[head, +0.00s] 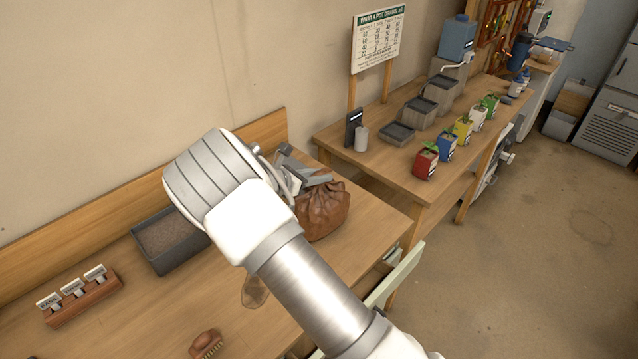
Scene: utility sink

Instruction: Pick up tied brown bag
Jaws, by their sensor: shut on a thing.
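The tied brown bag (324,212) is in the head view, right of centre on the near wooden bench, by its right end. It looks dark brown, rounded and wrinkled. My gripper (318,182) is at its top from the upper left and is shut on it. My arm and wrist hide the bag's left side and much of the gripper. I cannot tell whether the bag's underside touches the bench.
A grey soil tray (165,243), a labelled wooden block (82,296) and a brush (206,344) are on the near bench (150,325). Beyond a gap, another bench (385,170) holds coloured plant pots (447,146) and grey bins (421,112). Open floor lies right.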

